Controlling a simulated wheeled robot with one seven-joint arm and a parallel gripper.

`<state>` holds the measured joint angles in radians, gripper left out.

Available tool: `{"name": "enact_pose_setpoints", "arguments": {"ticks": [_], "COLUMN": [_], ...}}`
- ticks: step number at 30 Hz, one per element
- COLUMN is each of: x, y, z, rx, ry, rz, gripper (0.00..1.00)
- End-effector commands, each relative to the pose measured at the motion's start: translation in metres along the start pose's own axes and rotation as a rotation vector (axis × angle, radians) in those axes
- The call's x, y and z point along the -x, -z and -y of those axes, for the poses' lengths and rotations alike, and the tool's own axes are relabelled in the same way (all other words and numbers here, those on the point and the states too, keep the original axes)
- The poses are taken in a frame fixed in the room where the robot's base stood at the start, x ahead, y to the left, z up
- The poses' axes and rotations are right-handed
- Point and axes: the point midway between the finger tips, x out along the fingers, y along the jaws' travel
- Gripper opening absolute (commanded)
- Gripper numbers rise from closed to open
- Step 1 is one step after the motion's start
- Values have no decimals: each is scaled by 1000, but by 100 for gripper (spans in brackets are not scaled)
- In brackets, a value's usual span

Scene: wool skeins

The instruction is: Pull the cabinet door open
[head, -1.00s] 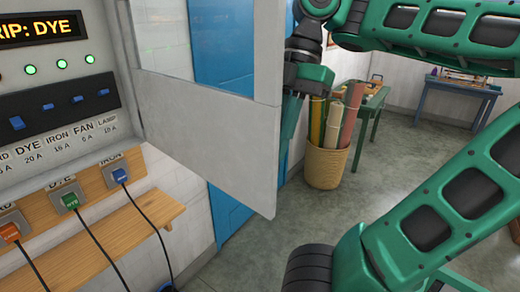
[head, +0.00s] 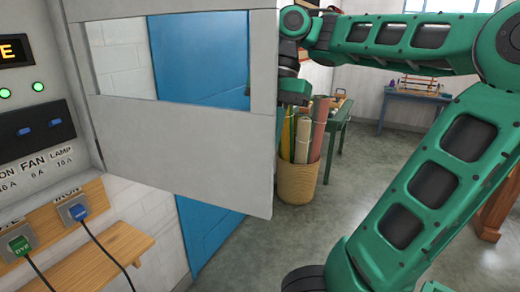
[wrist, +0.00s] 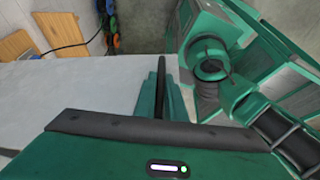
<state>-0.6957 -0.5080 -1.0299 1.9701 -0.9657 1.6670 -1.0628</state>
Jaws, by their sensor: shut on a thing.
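The grey cabinet door (head: 180,155), with a window opening in its upper part, stands open and swung out from the cabinet (head: 35,75) at the left in the head view. My gripper (wrist: 161,100) shows in the wrist view with its green fingers shut on a dark, narrow bar, which looks like the door handle (wrist: 162,72). The pale door face also fills the left of the wrist view (wrist: 85,95). In the head view my wrist is at the door's free right edge, and the door hides the fingertips.
A basket of rolls (head: 297,183) and a green table (head: 337,128) stand behind the door. A blue table (head: 412,97) is at the back. Grey floor (head: 350,205) is clear between.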

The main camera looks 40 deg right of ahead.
Motion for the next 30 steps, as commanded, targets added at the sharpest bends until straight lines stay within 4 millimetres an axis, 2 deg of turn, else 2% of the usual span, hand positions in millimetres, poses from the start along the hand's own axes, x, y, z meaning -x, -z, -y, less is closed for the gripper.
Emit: {"name": "enact_pose_setpoints", "arguments": {"ticks": [5,6,8,20,30], "x": [1,1,1,2,22], "y": [2,2,2,1,2], "z": [-2,-2,-2,0,-1], "rx": [2,2,3,4,10], "ry": [-7,-6,-6,-2,-3], "rz": [1,1,1,1,2], "gripper": [0,15,29,29,29]}}
